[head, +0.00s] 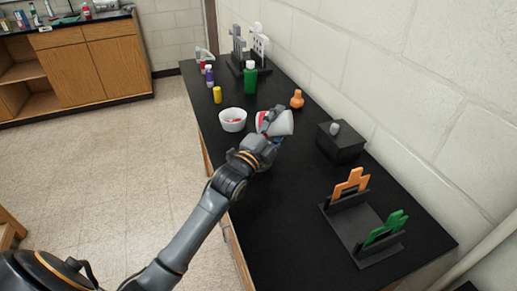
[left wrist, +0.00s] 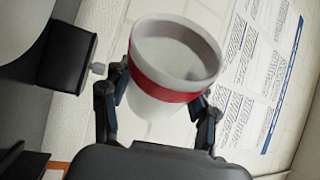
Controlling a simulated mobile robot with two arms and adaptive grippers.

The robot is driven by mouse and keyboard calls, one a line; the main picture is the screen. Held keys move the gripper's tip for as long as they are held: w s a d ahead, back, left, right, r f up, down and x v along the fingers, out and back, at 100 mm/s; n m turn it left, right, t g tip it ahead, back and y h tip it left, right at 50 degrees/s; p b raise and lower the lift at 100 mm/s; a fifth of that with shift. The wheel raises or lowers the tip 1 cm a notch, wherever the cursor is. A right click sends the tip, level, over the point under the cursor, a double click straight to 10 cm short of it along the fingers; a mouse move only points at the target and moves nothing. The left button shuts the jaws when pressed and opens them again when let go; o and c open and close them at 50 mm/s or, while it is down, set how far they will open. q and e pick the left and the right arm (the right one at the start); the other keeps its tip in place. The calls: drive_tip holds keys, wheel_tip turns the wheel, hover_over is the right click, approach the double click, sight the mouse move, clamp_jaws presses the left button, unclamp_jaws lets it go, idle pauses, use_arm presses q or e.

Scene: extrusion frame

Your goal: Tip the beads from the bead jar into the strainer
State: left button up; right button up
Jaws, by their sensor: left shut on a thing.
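The bead jar (head: 283,122) is white with a red band and is tilted well over on its side in the head view. My left gripper (head: 268,122) is shut around it and holds it above the black table, just right of the strainer. In the left wrist view, the jar (left wrist: 175,65) sits between both fingers; its mouth shows a grey inside with no beads visible. The strainer (head: 232,125) is a white bowl standing on the table, with red bits inside. My right gripper is in neither view.
A green bottle (head: 250,80), a yellow bottle (head: 217,95) and an orange flask (head: 297,99) stand behind. A black box (head: 340,148) with a grey knob is to the right. A black rack (head: 362,228) with orange and green pieces stands in front. The near-left tabletop is clear.

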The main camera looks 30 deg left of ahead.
sight(267, 114)
use_arm(q)
drive_tip(key=shift+s+a+r+n+t+y, duration=0.1)
drive_tip(key=shift+a+r+n+t+y, duration=0.3)
drive_tip(key=shift+n, duration=0.8)
drive_tip(key=shift+a+r, duration=0.15)
drive_tip(key=shift+r, duration=0.2)
drive_tip(key=shift+s+a+r+n+t+p, duration=0.15)
drive_tip(key=shift+r+n+p, duration=0.15)
drive_tip(key=shift+n, duration=0.2)
drive_tip(key=shift+w+a+r+n+t+p, duration=0.1)
drive_tip(key=shift+a+r+n+t+p, duration=0.05)
drive_tip(key=shift+r+n, duration=0.3)
drive_tip(key=shift+s+a+r+n+t+y, duration=0.15)
drive_tip(key=shift+a+n+y, duration=0.25)
drive_tip(key=shift+n, duration=0.4)
drive_tip(key=shift+a+n+t+y, duration=0.15)
drive_tip(key=shift+n+y, duration=0.4)
drive_tip(key=shift+n, duration=0.3)
drive_tip(key=shift+s+a+r+n+t+y, duration=0.1)
drive_tip(key=shift+a+n+y, duration=0.3)
drive_tip(key=shift+n, duration=0.4)
drive_tip(key=shift+r+n+y, duration=0.2)
drive_tip(key=shift+n+y, duration=0.05)
drive_tip(key=shift+n, duration=0.05)
drive_tip(key=shift+s+a+r+n+y+p, duration=0.1)
drive_tip(key=shift+a+r+n+y+p, duration=0.3)
drive_tip(key=shift+r+n+p, duration=0.4)
drive_tip(key=shift+a+f+n+b, duration=0.1)
drive_tip(key=shift+f+n+b, duration=0.2)
drive_tip(key=shift+f+n, duration=0.15)
